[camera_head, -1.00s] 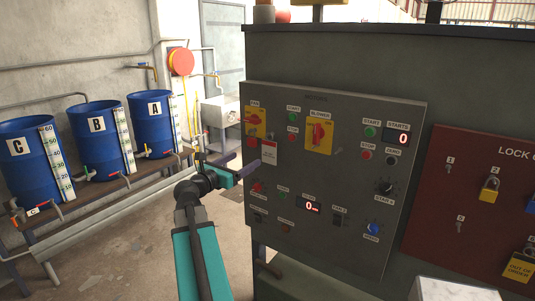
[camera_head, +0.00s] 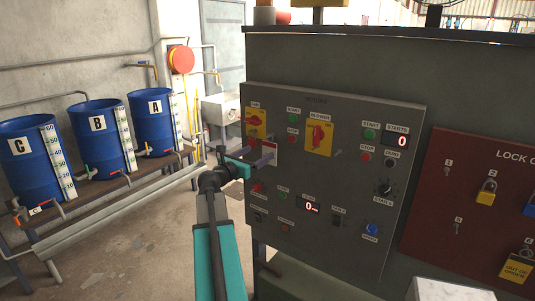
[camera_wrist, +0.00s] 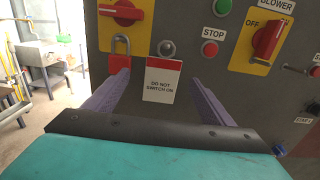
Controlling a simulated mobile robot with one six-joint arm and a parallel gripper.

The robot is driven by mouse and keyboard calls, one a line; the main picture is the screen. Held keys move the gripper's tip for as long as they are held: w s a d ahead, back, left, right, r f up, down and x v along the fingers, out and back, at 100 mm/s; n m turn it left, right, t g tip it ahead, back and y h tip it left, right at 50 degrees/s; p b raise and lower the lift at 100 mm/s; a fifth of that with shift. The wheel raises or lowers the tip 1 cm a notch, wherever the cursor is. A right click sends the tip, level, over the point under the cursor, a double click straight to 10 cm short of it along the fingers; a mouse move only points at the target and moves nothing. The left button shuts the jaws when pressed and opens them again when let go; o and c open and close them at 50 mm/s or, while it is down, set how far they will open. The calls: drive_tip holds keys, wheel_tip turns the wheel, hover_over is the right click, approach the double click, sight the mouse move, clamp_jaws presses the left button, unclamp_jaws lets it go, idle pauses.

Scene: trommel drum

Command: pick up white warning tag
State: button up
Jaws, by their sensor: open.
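The white warning tag (camera_wrist: 161,85) has a red top band and the words "DO NOT SWITCH ON". It hangs against the grey panel, just right of a red padlock (camera_wrist: 119,58) and below a yellow-backed red switch (camera_wrist: 122,12). My gripper (camera_wrist: 159,82) is open, with its two purple fingers on either side of the tag in the wrist view. No contact with the tag shows, and the remaining depth is hard to tell. In the head view my gripper (camera_head: 252,158) is at the panel's left part and partly covers the tag.
The control panel (camera_head: 350,200) carries several buttons and knobs, including a blower switch (camera_head: 319,136) right of the tag. A dark red lockout board (camera_head: 450,215) with padlocks is further right. Blue drums (camera_head: 152,125) stand on a bench at left. The floor between is open.

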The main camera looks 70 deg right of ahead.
sight(268, 147)
idle(0.3)
drive_tip(key=shift+r+p+x, duration=0.15)
drive_tip(key=shift+p+x, duration=0.4)
drive_tip(key=shift+x, duration=0.4)
drive_tip(key=shift+r+p+x, duration=0.1)
drive_tip(key=shift+p+x, duration=0.4)
drive_tip(key=shift+x, duration=0.45)
drive_tip(key=shift+s+d+f, duration=0.1)
drive_tip(key=shift+s+d, duration=0.2)
drive_tip(key=shift+d, duration=0.35)
drive_tip(key=c, duration=1.2)
